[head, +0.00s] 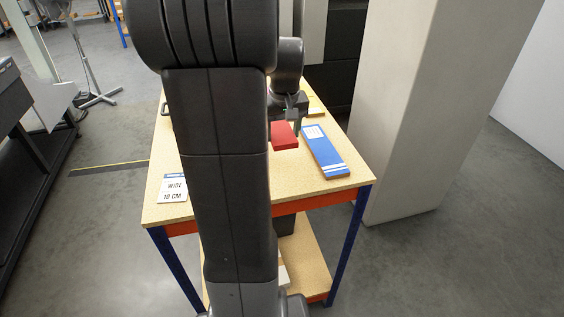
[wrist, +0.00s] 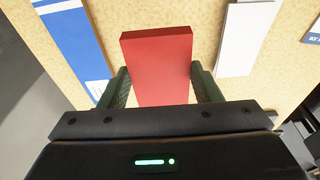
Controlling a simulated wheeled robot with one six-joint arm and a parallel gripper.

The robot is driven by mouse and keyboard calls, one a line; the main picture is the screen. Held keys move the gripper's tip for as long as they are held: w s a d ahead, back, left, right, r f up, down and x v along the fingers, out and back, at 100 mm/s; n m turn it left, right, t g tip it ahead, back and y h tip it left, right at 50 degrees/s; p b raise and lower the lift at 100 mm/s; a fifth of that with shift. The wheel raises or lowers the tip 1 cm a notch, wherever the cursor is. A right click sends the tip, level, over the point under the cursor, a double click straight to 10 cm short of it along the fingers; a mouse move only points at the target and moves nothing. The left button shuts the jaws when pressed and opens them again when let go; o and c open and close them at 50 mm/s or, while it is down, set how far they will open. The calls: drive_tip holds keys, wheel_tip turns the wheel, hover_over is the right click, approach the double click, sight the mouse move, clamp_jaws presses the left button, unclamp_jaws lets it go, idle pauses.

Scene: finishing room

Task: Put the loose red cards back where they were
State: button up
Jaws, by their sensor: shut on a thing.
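A red block of cards (head: 284,136) shows in the head view above or on the wooden table, next to a blue and white box. In the wrist view the red cards (wrist: 157,60) sit between the two dark green fingers of my gripper (wrist: 160,82), which is shut on them. In the head view my gripper (head: 292,116) is partly hidden by my arm. I cannot tell whether the cards touch the table. No other red cards show.
A white strip (wrist: 246,40) lies right of the cards in the wrist view. A pale pillar (head: 400,120) stands right of the table. My arm hides the table's middle.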

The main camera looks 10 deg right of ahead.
sight(282, 164)
wheel_tip(282, 164, down, 8)
drive_tip(key=shift+f, duration=0.2)
idle(0.3)
drive_tip(key=shift+f, duration=0.25)
drive_tip(key=o, duration=1.1)
drive_tip(key=shift+r, duration=0.1)
drive_tip(key=r, duration=0.4)
drive_tip(key=s+r, duration=0.1)
drive_tip(key=r, duration=0.3)
drive_tip(key=s+r, duration=0.1)
drive_tip(key=r, duration=0.3)
drive_tip(key=shift+r, duration=0.15)
